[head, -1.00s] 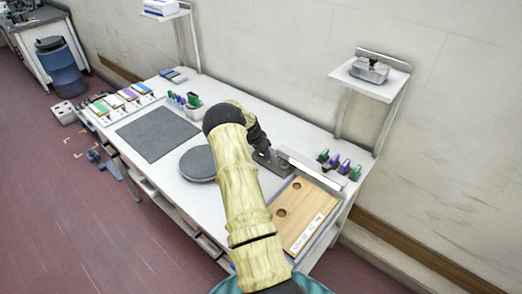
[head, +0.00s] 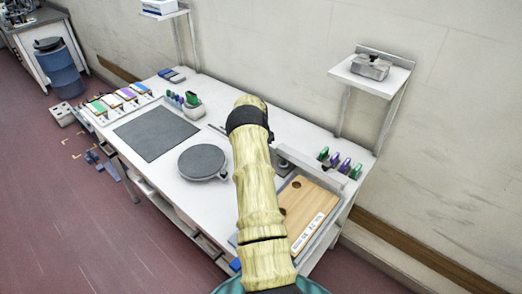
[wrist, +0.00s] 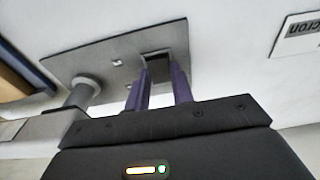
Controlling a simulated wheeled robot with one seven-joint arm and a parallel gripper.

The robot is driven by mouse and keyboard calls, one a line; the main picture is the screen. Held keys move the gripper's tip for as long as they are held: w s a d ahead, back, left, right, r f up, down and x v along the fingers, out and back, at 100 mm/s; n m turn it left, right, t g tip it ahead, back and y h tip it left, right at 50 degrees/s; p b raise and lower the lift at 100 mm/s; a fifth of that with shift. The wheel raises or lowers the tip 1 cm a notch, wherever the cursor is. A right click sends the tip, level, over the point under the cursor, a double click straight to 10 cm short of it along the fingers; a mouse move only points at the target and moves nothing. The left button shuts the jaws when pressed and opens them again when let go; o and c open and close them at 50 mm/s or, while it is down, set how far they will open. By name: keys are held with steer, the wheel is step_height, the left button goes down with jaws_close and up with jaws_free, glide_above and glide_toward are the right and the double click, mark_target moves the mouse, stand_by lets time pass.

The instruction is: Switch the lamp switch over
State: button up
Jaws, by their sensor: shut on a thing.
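In the wrist view, a grey metal plate (wrist: 105,62) lies on the white bench top, with a dark rectangular slot (wrist: 158,64) at one end and a round post (wrist: 82,92) at the other. My gripper (wrist: 161,75) has two purple fingers reaching to the slot end of the plate. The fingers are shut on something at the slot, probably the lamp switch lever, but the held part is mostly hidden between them. In the head view my arm covers the gripper, and only a bit of the plate's area shows beside it.
A wooden board with holes (head: 303,208) lies right of my arm, by several coloured clips (head: 341,164). A round grey disc (head: 203,162) and a dark mat (head: 156,134) lie to the left. A wall shelf (head: 363,77) stands at back right. A printed white card (wrist: 298,38) shows in the wrist view.

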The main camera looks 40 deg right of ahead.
stand_by(0.3)
steer(key=o, duration=1)
steer(key=r+b, duration=0.1)
steer(key=r, duration=0.4)
steer(key=a+r+b, duration=0.1)
steer(key=r, duration=0.5)
steer(key=a+r, duration=0.1)
steer(key=r, duration=0.5)
steer(key=shift+a+r+b, duration=0.15)
steer(key=shift+b, duration=0.25)
